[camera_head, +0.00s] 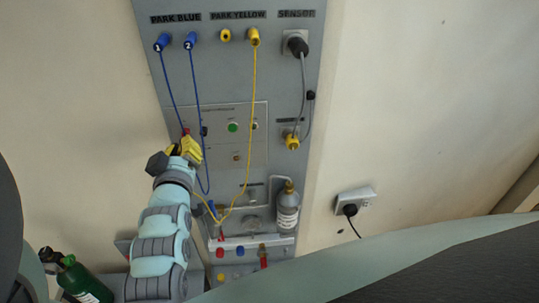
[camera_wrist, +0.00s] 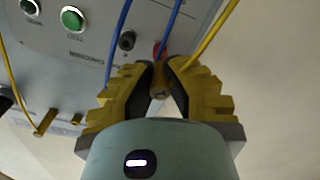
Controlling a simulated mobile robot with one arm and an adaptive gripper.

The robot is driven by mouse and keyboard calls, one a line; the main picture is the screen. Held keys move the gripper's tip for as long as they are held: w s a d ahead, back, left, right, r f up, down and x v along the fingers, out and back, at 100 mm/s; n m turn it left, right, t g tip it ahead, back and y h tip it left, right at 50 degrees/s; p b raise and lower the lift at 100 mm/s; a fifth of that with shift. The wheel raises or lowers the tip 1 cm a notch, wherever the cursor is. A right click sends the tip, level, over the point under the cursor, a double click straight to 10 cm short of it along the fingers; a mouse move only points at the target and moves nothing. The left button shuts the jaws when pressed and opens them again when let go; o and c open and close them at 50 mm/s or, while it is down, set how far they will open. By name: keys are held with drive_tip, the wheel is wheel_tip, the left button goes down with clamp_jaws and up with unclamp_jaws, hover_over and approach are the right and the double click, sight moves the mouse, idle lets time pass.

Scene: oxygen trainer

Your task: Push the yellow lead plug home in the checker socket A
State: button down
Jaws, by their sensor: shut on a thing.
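My gripper (camera_head: 191,150) is at the left edge of the checker panel (camera_head: 250,146), its yellow fingers shut on the yellow lead plug. In the wrist view the plug (camera_wrist: 158,90) sits between the fingertips (camera_wrist: 158,76), mostly hidden by them. A red socket (camera_wrist: 160,48) lies just beyond the plug, with a dark socket (camera_wrist: 127,40) beside it. I cannot read which is A, nor tell whether the plug tip is inside the red one. The yellow lead (camera_head: 249,120) hangs in a loop from a plug (camera_head: 253,37) under PARK YELLOW.
Two blue leads (camera_head: 192,75) hang from PARK BLUE and pass close to my gripper; they cross the wrist view (camera_wrist: 120,40). A grey bottle (camera_head: 287,210) stands at the lower right of the board. A green cylinder (camera_head: 80,280) stands at the lower left.

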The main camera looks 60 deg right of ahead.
drive_tip(key=shift+b+x, duration=0.7)
drive_tip(key=shift+x, duration=0.55)
drive_tip(key=c, duration=1)
unclamp_jaws()
drive_tip(key=shift+c, duration=0.2)
drive_tip(key=v, duration=1.2)
drive_tip(key=shift+d, duration=0.1)
